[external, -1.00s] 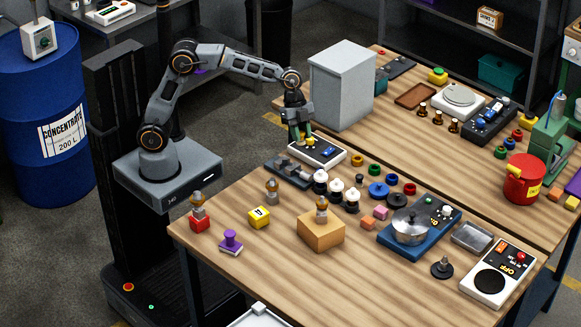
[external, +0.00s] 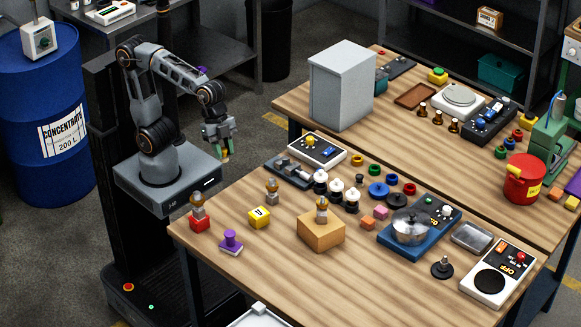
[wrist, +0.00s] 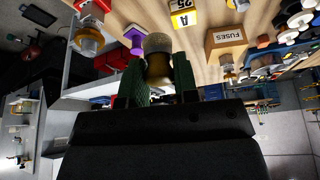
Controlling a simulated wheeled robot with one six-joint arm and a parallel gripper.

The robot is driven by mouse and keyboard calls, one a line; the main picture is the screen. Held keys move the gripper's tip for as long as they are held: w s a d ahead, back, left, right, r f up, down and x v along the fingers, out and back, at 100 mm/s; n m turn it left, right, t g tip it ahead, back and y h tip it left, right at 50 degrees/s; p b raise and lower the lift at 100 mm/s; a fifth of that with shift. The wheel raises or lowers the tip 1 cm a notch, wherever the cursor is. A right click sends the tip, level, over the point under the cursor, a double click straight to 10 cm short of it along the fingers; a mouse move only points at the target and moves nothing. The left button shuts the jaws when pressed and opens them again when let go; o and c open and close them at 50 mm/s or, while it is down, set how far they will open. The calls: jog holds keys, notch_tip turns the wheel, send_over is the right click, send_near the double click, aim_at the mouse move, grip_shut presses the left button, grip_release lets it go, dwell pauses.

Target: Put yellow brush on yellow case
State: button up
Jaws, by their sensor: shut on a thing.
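The yellow case (external: 259,217) with a dark printed label sits on the near table, left of the cardboard box; it also shows at the top of the wrist view (wrist: 184,16). My gripper (external: 222,156) is in the air left of the table, above my base, with its fingers pointing down. It is shut on a small tan piece (wrist: 158,68), which I take to be the yellow brush. The piece sits between the two green fingers in the wrist view. The external view shows only a bit of orange at the fingertips. My gripper is well apart from the yellow case.
Pieces with amber bands stand on a red case (external: 199,224), behind the yellow case (external: 272,192) and on the cardboard box (external: 321,235). A purple stamp-like thing (external: 231,240) is at the front left. A control panel (external: 318,151) lies at the table's back edge.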

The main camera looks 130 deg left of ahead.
jog(key=w+f, duration=0.3)
jog(key=w, duration=0.1)
jog(key=w+f+p, duration=0.1)
jog(key=w+f, duration=0.2)
jog(key=w, duration=0.1)
jog(key=w+f+p, duration=0.1)
jog(key=w+f, duration=0.2)
jog(key=w, duration=0.2)
jog(key=shift+w+a+f, duration=0.1)
jog(key=shift+a, duration=0.2)
jog(key=shift+w+f, duration=0.25)
jog(key=shift+f, duration=1.6)
jog(key=shift+f, duration=0.15)
jog(key=o, duration=0.9)
